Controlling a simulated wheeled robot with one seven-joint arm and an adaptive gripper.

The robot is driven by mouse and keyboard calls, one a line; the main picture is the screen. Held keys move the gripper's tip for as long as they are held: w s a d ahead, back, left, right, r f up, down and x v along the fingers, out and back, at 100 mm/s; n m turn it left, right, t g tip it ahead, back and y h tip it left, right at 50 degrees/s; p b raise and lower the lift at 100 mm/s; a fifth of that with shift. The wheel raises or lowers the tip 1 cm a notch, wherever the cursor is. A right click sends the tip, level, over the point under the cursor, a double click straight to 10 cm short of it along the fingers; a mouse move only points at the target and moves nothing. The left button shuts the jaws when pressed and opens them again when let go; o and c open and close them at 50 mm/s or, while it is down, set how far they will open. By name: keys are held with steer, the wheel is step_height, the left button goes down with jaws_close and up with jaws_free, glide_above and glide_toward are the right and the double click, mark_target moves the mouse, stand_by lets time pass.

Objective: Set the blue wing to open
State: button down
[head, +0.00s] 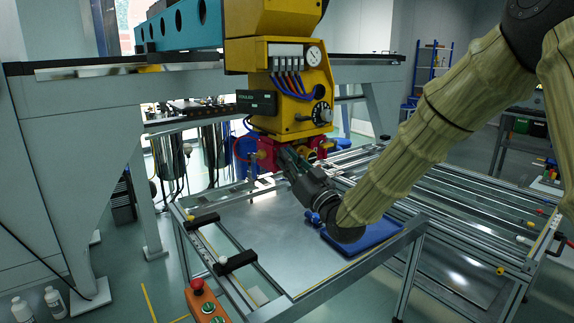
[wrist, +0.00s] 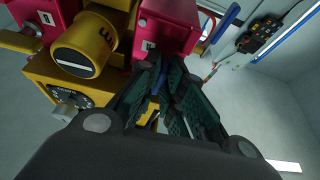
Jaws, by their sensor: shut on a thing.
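My gripper (head: 288,158) reaches up to the front of the red blocks under the yellow machine head. In the wrist view its dark green fingers (wrist: 160,80) are closed around a narrow blue piece. I take this to be the blue wing (wrist: 163,79); only a small part shows between the fingers, and its angle cannot be read. In the head view the fingers hide it. One red block (wrist: 168,25) with a small white label is right beside the fingertips.
A yellow round knob (wrist: 85,45) and another red block (wrist: 45,15) lie left of the fingers in the wrist view. A yellow machine head (head: 290,85) with gauge and hoses is above. A blue tray (head: 375,235) lies on the metal-framed table (head: 265,240) below.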

steer(key=shift+r, duration=0.4)
steer(key=c, duration=1.6)
jaws_free()
steer(key=shift+s+d, duration=0.1)
steer(key=v, duration=1.2)
steer(key=shift+f, duration=0.2)
